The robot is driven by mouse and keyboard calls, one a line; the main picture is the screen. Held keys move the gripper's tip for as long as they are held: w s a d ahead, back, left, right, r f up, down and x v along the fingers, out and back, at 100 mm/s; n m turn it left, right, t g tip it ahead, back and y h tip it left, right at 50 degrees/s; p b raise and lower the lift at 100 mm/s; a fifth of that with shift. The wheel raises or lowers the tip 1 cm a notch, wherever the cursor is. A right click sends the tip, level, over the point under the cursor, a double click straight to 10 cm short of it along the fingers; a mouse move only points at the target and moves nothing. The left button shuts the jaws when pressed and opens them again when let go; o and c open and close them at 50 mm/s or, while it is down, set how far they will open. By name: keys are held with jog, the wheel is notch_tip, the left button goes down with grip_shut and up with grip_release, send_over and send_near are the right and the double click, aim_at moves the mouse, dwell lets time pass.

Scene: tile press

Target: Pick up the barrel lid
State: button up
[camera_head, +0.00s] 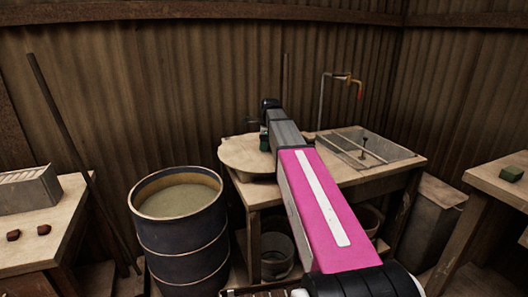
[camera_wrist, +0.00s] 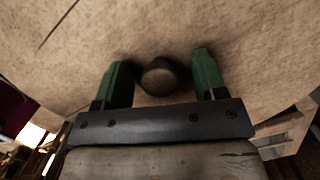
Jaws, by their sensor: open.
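The barrel lid (camera_head: 239,154) is a round, pale wooden disc lying on the left part of the middle table, overhanging its edge. My arm covers part of it in the head view. In the wrist view the lid (camera_wrist: 230,30) fills the upper part, with a dark round knob (camera_wrist: 159,77) on it. My gripper (camera_wrist: 160,75) is open, with one green finger on each side of the knob and a gap on both sides. In the head view the gripper (camera_head: 264,140) is over the lid, its fingers partly hidden.
An open dark barrel (camera_head: 184,243) with greyish contents stands left of the middle table (camera_head: 375,178). A sink with a tap (camera_head: 355,85) is at the table's right. Side tables stand left (camera_head: 40,240) and right (camera_head: 500,185). A rod (camera_head: 72,150) leans at the left.

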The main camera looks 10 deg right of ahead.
grip_shut()
jog(key=shift+r, duration=0.1)
